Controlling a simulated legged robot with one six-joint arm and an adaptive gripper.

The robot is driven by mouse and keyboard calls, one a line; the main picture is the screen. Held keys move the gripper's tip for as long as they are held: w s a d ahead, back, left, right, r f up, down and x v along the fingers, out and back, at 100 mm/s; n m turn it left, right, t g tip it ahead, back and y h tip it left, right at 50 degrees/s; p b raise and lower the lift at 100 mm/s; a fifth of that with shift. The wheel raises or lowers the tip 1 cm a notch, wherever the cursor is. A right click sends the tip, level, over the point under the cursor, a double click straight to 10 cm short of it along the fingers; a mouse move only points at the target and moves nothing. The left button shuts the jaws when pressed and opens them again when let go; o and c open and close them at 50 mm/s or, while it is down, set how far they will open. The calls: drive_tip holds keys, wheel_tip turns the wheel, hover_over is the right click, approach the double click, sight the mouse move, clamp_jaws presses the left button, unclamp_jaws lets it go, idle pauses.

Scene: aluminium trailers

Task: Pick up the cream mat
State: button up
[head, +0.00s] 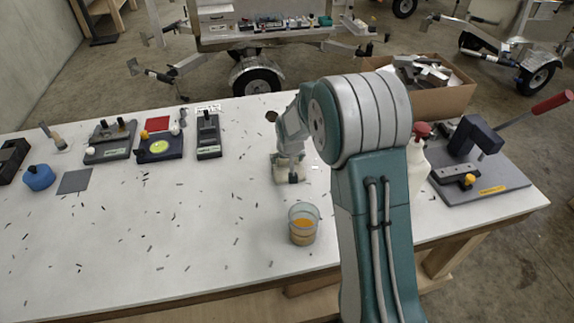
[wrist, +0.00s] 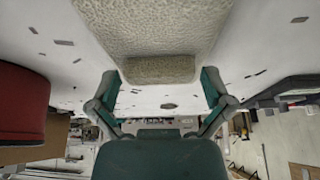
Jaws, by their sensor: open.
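The cream mat (wrist: 150,28) has a rough, pebbled surface and fills the top middle of the wrist view. Its near end shows as a raised or folded strip (wrist: 160,69) between my fingers. My gripper (wrist: 159,84) is open, with one teal finger on each side of that strip. I cannot tell whether the fingers touch it. In the head view my gripper (head: 289,163) points down at the table, and a small part of the cream mat (head: 289,179) shows under it. My arm hides the table to the right of it.
A glass with orange content (head: 303,226) stands in front of my gripper. A white bottle with a red top (head: 418,160) and a lever press (head: 480,180) are to the right. Fixtures (head: 209,137) line the back left. The white table's front left is mostly clear, with small dark scraps.

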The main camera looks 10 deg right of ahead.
drive_tip(key=c, duration=0.9)
drive_tip(key=shift+o, duration=0.2)
drive_tip(key=shift+r, duration=0.15)
